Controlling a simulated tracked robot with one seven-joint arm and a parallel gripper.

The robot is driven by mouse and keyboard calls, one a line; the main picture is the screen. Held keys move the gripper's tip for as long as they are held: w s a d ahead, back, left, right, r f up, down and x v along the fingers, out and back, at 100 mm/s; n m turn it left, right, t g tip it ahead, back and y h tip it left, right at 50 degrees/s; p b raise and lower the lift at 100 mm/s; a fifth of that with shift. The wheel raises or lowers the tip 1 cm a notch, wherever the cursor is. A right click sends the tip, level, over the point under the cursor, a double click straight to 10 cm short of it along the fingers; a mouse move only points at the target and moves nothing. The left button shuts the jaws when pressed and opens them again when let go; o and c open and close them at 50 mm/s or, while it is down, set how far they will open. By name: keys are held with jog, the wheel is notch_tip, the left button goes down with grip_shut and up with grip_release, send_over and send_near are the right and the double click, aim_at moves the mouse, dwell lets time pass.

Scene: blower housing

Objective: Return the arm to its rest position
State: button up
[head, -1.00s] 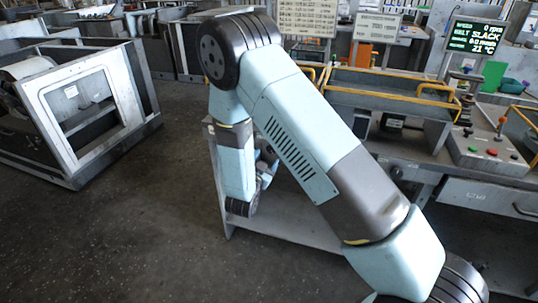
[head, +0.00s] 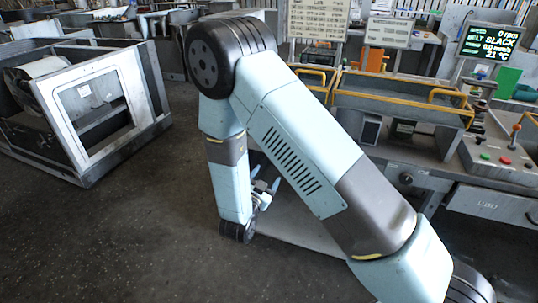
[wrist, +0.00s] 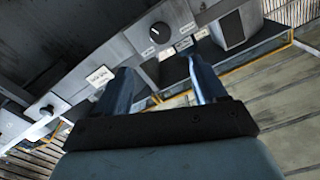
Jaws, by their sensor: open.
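My arm is bent in a high fold across the middle of the head view, its elbow raised and its forearm hanging down. My gripper (wrist: 160,85) shows in the wrist view with its two blue fingers spread apart and nothing between them. In the head view my gripper (head: 268,188) is small and partly hidden behind my arm. In the wrist view a panel with a black knob (wrist: 159,28) and small white labels lies beyond the fingers, apart from them.
A blower housing (head: 150,90) with an open frame stands on the floor at the left. A workbench (head: 425,160) with a yellow-railed tray (head: 400,95), a control box (head: 500,155) and a display screen (head: 490,41) is at the right. Dark floor (head: 120,230) is clear at the lower left.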

jog(key=w+d+r+n+g+y, duration=0.1)
jog(key=w+d+r+g+y, duration=0.15)
jog(key=r, duration=0.65)
jog(key=w+d+r+g+y, duration=0.2)
jog(key=w+r+g+y, duration=0.15)
jog(key=r, duration=0.45)
jog(key=s+d+r+n+y, duration=0.2)
jog(key=d+r, duration=0.2)
jog(key=r, duration=0.3)
jog(key=s+d+r+n+g, duration=0.1)
jog(key=s+d+r+g, duration=0.1)
jog(key=s+d, duration=0.4)
jog(key=s+d+r+n+g+h, duration=0.1)
jog(key=s+d+r+n, duration=0.1)
jog(key=s+d+r, duration=0.2)
jog(key=s+d+r+n+g+h, duration=0.1)
jog(key=s+d, duration=0.8)
jog(key=s, duration=0.9)
notch_tip(320, 180, up, 3)
jog(key=shift+d+f+n+g, duration=0.1)
jog(key=shift+d+n+g, duration=0.1)
jog(key=shift+n+g, duration=0.45)
jog(key=shift+s+d, duration=0.1)
